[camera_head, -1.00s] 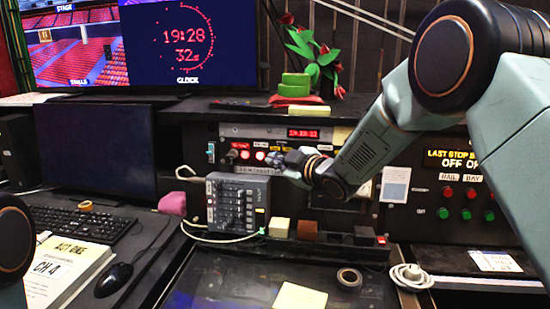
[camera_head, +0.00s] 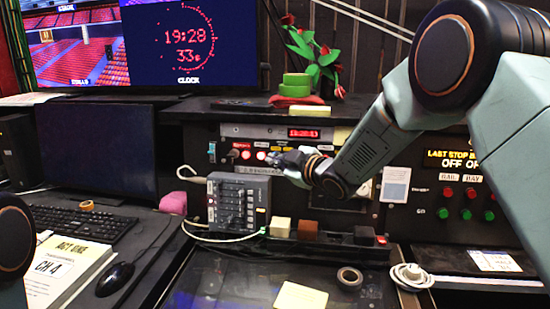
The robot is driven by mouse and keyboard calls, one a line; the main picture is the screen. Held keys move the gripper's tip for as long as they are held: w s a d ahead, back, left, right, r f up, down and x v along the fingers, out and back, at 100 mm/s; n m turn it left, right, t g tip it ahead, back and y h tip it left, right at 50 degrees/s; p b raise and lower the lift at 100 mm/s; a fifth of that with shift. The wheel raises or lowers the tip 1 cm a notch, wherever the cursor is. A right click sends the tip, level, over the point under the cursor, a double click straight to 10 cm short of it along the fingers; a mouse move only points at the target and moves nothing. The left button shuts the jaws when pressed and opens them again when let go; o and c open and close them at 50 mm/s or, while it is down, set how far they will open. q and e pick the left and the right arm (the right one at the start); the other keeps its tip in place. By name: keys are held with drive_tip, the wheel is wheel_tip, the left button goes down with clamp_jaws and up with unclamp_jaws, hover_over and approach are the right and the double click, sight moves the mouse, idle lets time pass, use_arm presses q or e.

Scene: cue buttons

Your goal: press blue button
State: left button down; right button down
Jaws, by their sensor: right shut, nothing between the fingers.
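I cannot make out a blue button in the head view. A row of small round red and white lit buttons (camera_head: 246,155) sits on the rear console panel, under the red clock display (camera_head: 303,134). My right gripper (camera_head: 274,159) is shut and empty, with its tips close to the right end of this row. It covers part of the panel, so what lies behind it is hidden. I cannot tell whether the tips touch the panel. My left gripper is out of view; only a rounded part of my left arm shows at the left edge.
A grey fader box (camera_head: 238,204) stands below the button row. Small blocks (camera_head: 308,230), a tape roll (camera_head: 350,278) and a coiled white cable (camera_head: 412,275) lie nearer. Red and green buttons (camera_head: 468,204) are on the right panel. A monitor (camera_head: 95,150) and keyboard (camera_head: 70,222) are left.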

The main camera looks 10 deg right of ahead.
drive_tip(key=shift+w+d+f, duration=0.15)
drive_tip(key=shift+w+d, duration=0.1)
drive_tip(key=shift+w, duration=0.55)
idle(1.1)
drive_tip(key=shift+s, duration=0.15)
drive_tip(key=shift+s+a, duration=0.25)
drive_tip(key=shift+s, duration=0.4)
drive_tip(key=shift+s+a, duration=0.1)
drive_tip(key=shift+s+a+r, duration=0.15)
drive_tip(key=shift+s+a, duration=0.15)
drive_tip(key=shift+s, duration=0.4)
drive_tip(key=shift+s+a+r, duration=0.1)
drive_tip(key=shift+s+a, duration=0.2)
drive_tip(key=shift+s, duration=0.4)
drive_tip(key=shift+s+a+r, duration=0.15)
drive_tip(key=shift+s+a, duration=0.15)
drive_tip(key=shift+s, duration=0.4)
